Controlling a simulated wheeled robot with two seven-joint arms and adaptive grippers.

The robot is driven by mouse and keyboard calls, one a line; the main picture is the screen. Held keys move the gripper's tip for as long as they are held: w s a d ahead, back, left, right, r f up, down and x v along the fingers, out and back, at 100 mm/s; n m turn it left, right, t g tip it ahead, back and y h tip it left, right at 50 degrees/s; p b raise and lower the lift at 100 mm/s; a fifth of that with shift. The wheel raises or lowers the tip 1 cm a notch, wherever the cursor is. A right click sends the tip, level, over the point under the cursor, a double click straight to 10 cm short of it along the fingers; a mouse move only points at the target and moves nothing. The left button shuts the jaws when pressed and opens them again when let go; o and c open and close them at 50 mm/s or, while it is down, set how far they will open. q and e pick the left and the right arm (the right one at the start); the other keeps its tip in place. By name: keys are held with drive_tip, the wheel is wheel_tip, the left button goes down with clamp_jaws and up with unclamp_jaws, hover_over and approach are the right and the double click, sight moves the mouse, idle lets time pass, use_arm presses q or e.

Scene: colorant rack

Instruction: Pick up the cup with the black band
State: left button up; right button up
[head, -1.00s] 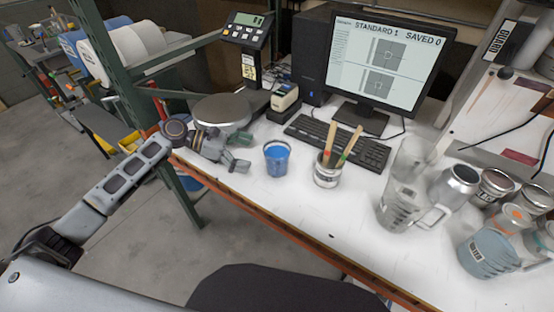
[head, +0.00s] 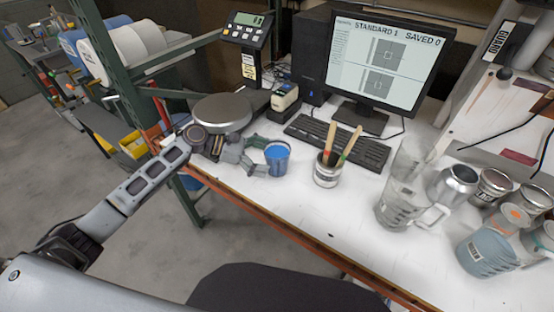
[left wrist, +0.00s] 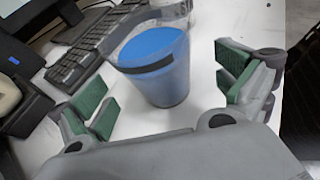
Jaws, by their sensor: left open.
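The cup with the black band (head: 277,158) is a clear cup with blue contents, standing upright on the white bench near its front edge. In the left wrist view the cup (left wrist: 160,78) shows a dark band around its upper part. My left gripper (head: 260,158) is open at the cup's left side. In the left wrist view its green-padded fingers (left wrist: 165,88) stand on either side of the cup, with gaps between pads and cup. My right gripper is not in view.
A can with wooden sticks (head: 327,172) stands just right of the cup. A keyboard (head: 338,142) lies behind, and a scale with a round plate (head: 222,112) stands at the back left. A clear pitcher (head: 398,205) and several cans are farther right.

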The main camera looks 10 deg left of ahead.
use_arm(q)
drive_tip(key=shift+x, duration=2.3)
drive_tip(key=shift+w+a+f, duration=0.1)
drive_tip(key=shift+f, duration=0.05)
drive_tip(key=c, duration=1.4)
